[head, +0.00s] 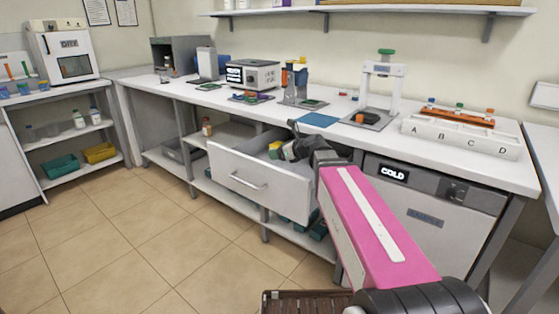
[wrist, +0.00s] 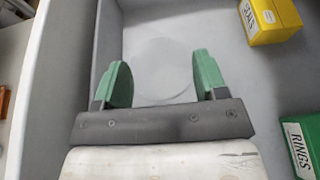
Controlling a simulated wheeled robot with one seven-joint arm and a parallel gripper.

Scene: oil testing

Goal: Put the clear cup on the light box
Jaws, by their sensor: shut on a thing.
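My gripper (head: 281,150) reaches down into the open drawer (head: 235,172) under the bench. In the wrist view the two green fingers of my gripper (wrist: 161,75) stand apart, shut on the clear cup (wrist: 165,82), which shows only as a faint round outline between them. The cup is over or on the grey drawer floor; I cannot tell whether it touches. In the head view the cup cannot be made out. I cannot tell for sure which thing is the light box; a grey open-fronted box (head: 184,50) stands at the back left of the bench.
A yellow box (wrist: 272,18) and a green box marked RINGS (wrist: 303,145) lie in the drawer, right of my gripper. Drawer walls rise close around. On the bench are a blue mat (head: 317,119), a stand (head: 382,85) and a white A-D rack (head: 460,138).

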